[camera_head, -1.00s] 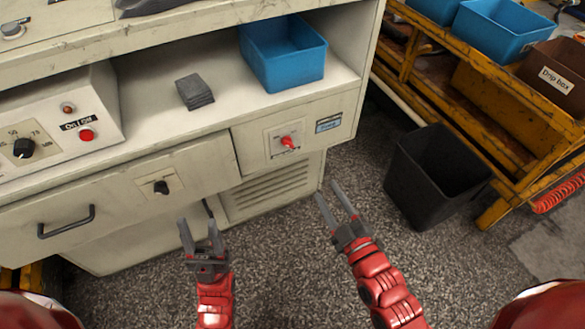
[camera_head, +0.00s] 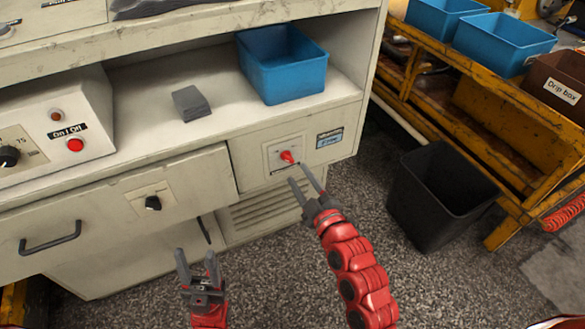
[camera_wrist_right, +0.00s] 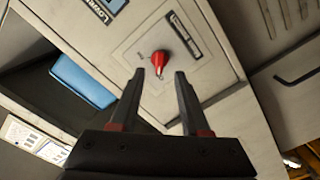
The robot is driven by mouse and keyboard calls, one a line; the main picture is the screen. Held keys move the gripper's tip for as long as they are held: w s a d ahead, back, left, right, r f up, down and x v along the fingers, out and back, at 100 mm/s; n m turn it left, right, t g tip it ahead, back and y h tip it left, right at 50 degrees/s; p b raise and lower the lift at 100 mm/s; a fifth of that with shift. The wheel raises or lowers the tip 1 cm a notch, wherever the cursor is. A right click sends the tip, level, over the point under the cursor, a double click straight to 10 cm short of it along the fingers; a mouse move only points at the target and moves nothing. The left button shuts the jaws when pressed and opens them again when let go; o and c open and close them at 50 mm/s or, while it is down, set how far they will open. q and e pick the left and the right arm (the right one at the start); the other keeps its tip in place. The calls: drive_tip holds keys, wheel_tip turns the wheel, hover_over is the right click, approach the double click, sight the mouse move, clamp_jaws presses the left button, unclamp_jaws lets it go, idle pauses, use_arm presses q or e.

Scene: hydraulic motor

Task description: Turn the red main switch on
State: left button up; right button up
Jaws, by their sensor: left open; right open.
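The red main switch (camera_head: 287,156) is a small red knob on a pale square plate on the cabinet front, below the shelf. It also shows in the right wrist view (camera_wrist_right: 160,61), just past the fingertips and roughly between their lines. My right gripper (camera_head: 306,180) is open and empty, just below and to the right of the switch, with its fingers pointing toward it. It also shows in the right wrist view (camera_wrist_right: 160,75); I cannot tell whether a finger touches the knob. My left gripper (camera_head: 197,256) is open and empty, low over the floor in front of the cabinet.
A black knob (camera_head: 152,202) sits on the drawer front to the left. A black waste bin (camera_head: 440,195) and yellow rack (camera_head: 480,130) stand at the right.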

sight(290, 162)
drive_tip(key=x, duration=0.5)
drive_tip(key=shift+b, duration=0.35)
clamp_jaws()
